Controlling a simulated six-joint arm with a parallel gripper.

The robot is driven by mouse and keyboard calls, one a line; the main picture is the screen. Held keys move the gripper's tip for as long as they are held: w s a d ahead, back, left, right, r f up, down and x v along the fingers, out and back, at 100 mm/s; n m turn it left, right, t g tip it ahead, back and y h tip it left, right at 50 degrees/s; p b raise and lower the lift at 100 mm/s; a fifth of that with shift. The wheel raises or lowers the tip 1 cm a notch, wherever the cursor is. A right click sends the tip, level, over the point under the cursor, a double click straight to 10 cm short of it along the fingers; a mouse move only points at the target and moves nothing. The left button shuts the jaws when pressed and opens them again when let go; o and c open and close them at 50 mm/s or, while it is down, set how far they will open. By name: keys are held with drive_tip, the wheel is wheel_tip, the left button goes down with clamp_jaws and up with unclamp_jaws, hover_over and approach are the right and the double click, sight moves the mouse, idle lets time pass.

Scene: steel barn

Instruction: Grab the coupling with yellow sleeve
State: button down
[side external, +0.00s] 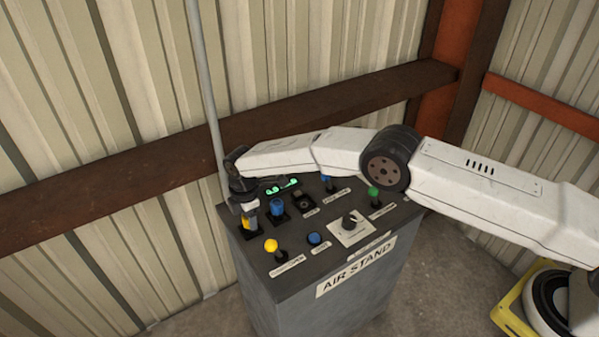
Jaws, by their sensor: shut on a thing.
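The coupling with yellow sleeve (246,223) stands at the left corner of the dark grey air stand's top (290,255). My gripper (249,208) points down over it and is shut on its upper part. Only a strip of the yellow sleeve shows below the fingers; the rest is hidden by my gripper. Whether it still touches the panel cannot be told.
A blue-sleeved coupling (277,208) stands just right of my gripper. A yellow ball-topped lever (271,245), a blue button (314,239), a black rotary knob (350,222) and a green knob (374,192) are on the panel. A grey pole (207,90) rises behind it.

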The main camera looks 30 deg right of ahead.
drive_tip(key=shift+r, duration=0.2)
drive_tip(key=shift+r, duration=1.45)
drive_tip(key=shift+s+d+r, duration=0.3)
drive_tip(key=shift+s+r, duration=0.5)
drive_tip(key=shift+r, duration=0.15)
drive_tip(key=s+d+r, duration=0.4)
drive_tip(key=s+r, duration=0.3)
drive_tip(key=s, duration=0.4)
drive_tip(key=shift+s+r, duration=0.3)
drive_tip(key=shift+r, duration=0.1)
drive_tip(key=shift+d, duration=0.1)
